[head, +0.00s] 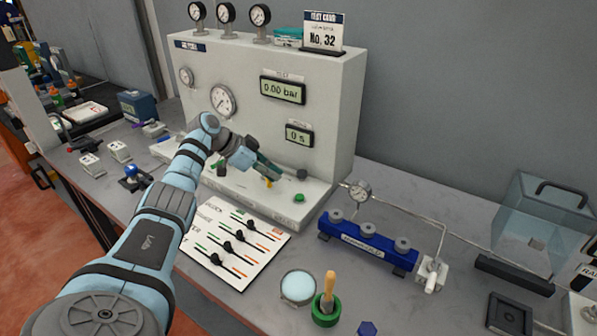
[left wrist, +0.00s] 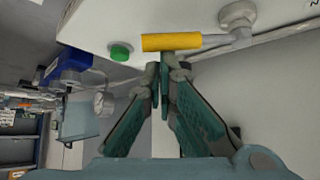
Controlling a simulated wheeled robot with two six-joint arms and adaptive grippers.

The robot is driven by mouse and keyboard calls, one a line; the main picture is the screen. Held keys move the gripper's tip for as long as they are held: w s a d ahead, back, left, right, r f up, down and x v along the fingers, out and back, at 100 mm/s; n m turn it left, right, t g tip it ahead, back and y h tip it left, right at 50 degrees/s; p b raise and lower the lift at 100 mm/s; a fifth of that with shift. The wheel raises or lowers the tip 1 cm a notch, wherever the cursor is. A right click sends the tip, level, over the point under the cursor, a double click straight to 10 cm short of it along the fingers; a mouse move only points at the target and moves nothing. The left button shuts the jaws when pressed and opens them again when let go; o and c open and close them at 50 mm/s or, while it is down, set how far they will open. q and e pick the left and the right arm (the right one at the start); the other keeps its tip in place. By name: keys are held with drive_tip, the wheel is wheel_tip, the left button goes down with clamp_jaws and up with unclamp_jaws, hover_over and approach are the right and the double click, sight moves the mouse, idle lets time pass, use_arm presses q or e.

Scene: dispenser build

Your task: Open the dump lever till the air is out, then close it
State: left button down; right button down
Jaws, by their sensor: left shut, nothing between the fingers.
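The dump lever has a yellow grip (left wrist: 172,42) on a grey rod that runs to a round grey pivot (left wrist: 237,17). In the head view only a bit of the yellow grip (head: 268,184) shows below my left gripper (head: 279,174), which hides the rest. My left gripper is shut and empty. In the left wrist view its fingertips (left wrist: 163,62) are right at the yellow grip; I cannot tell if they touch it. The upper display (head: 283,90) on the white test cabinet (head: 345,110) reads 0.00 bar. My right gripper is not in view.
A green button (head: 299,198) sits on the cabinet's ledge near the lever, also in the wrist view (left wrist: 121,52). The lower display (head: 299,134) reads 0 s. A blue manifold (head: 367,243) stands to the right. A white board with sliders (head: 232,240) lies in front.

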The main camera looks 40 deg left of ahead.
use_arm(q)
drive_tip(key=shift+s+a, duration=0.45)
drive_tip(key=shift+s, duration=0.2)
drive_tip(key=shift+s+a, duration=0.35)
drive_tip(key=shift+a, duration=0.05)
drive_tip(key=shift+s+a+b, duration=0.3)
drive_tip(key=shift+a+b, duration=0.05)
drive_tip(key=shift+a, duration=0.25)
drive_tip(key=shift+s+a+b, duration=0.3)
drive_tip(key=shift+a, duration=0.45)
drive_tip(key=shift+s+r, duration=0.1)
drive_tip(key=v, duration=1.1)
drive_tip(key=shift+s+r, duration=0.25)
drive_tip(key=shift+r, duration=0.1)
